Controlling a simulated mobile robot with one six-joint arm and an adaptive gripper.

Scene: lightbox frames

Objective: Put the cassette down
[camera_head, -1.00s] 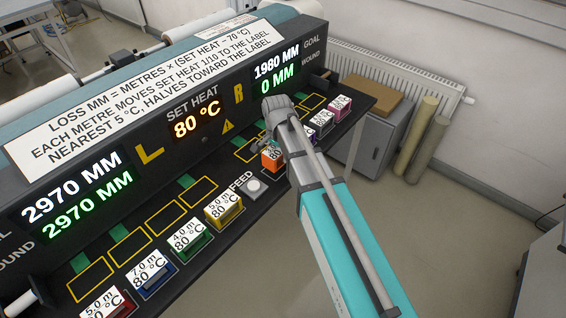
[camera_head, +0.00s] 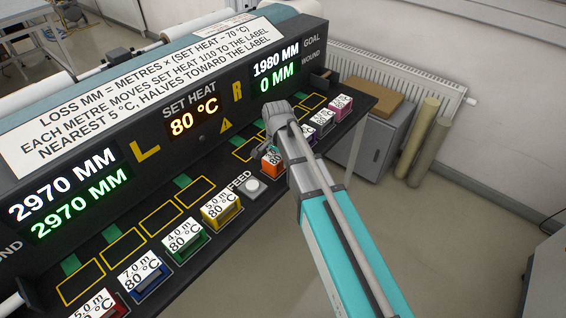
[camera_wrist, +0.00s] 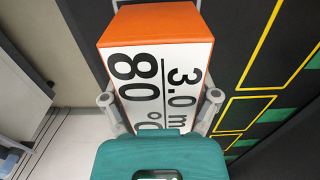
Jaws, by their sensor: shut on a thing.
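The orange cassette (camera_head: 271,162) has a white label and is at the front row of the dark shelf, right of the FEED button. In the wrist view the orange cassette (camera_wrist: 150,22) fills the middle, its label reading 3.0 m and 80 °C. My gripper (camera_wrist: 160,98) has one finger on each side of it and is shut on it. In the head view my gripper (camera_head: 268,148) is partly hidden by my arm. I cannot tell whether the cassette's underside touches the shelf.
Yellow-outlined slots (camera_head: 163,219) line the shelf behind the cassettes. The display panel (camera_head: 190,100) rises behind.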

